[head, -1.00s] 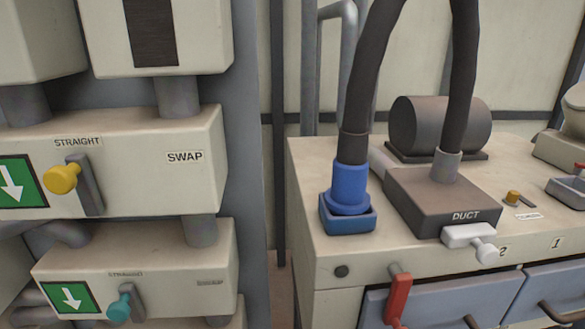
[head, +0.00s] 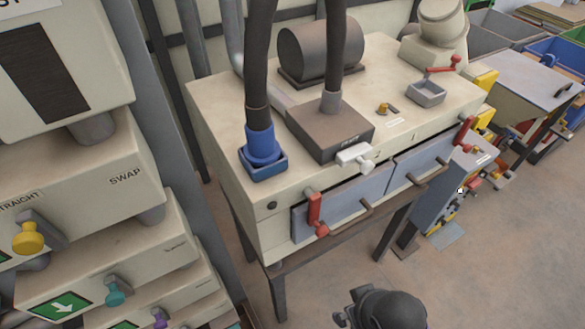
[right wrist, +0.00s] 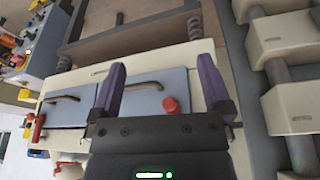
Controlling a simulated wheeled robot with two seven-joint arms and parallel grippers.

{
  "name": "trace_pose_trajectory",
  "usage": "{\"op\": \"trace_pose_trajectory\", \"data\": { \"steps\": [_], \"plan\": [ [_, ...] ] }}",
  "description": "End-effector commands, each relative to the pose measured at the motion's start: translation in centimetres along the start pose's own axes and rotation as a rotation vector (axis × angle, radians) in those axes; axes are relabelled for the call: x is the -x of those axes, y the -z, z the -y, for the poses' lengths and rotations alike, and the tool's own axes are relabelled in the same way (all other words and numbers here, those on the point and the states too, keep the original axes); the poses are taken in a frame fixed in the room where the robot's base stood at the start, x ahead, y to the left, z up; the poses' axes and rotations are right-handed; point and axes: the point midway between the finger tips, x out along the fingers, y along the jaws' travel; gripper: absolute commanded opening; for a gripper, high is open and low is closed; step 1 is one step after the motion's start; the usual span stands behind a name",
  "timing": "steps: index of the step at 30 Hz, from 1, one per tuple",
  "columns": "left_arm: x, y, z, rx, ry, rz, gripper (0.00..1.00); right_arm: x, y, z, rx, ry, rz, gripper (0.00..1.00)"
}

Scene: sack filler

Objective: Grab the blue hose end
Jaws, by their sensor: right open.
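The blue hose end (head: 262,146) stands upright in a blue square socket (head: 264,165) on the left part of the cream cabinet top. A dark hose (head: 258,60) rises from it. My right gripper (right wrist: 158,88) shows in the right wrist view with its two purple fingers apart and nothing between them. Behind the fingers are the blue drawers and a red knob (right wrist: 170,105). The hose end does not show in the right wrist view. A dark part of my arm is at the bottom of the head view. My left gripper is not in view.
A dark duct box (head: 325,128) with a white handle (head: 354,157) and a second hose stands right of the socket. A dark cylinder (head: 318,50) lies behind. Stacked cream units (head: 75,180) with coloured knobs stand close at the left. Open floor (head: 500,260) lies at the right.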

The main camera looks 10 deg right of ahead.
Motion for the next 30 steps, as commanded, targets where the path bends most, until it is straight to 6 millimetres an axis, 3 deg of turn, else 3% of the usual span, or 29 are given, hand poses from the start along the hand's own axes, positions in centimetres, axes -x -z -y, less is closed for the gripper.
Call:
{"op": "trace_pose_trajectory", "data": {
  "steps": [1, 3, 9, 12, 15, 19, 30],
  "plan": [
    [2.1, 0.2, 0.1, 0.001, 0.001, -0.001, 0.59, 3.8, 2.3, 0.1, 0.008, 0.010, -0.048, 1.00],
    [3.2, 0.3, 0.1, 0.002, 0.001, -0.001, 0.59, 7.0, 5.7, 0.5, 0.032, 0.040, -0.134, 1.00],
    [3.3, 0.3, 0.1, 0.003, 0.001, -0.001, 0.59, 11.3, 17.8, 2.9, 0.170, 0.172, -0.465, 1.00],
    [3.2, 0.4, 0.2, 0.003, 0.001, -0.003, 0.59, 13.7, 22.8, 3.9, 0.234, 0.224, -0.601, 1.00],
    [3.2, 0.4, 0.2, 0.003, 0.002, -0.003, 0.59, 16.1, 26.5, 4.6, 0.283, 0.259, -0.705, 1.00],
    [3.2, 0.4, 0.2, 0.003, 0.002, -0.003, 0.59, 17.3, 28.9, 5.2, 0.308, 0.284, -0.762, 1.00],
    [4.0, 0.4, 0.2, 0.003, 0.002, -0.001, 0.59, 13.4, 33.5, 7.3, 0.308, 0.284, -0.763, 1.00]
  ]
}}
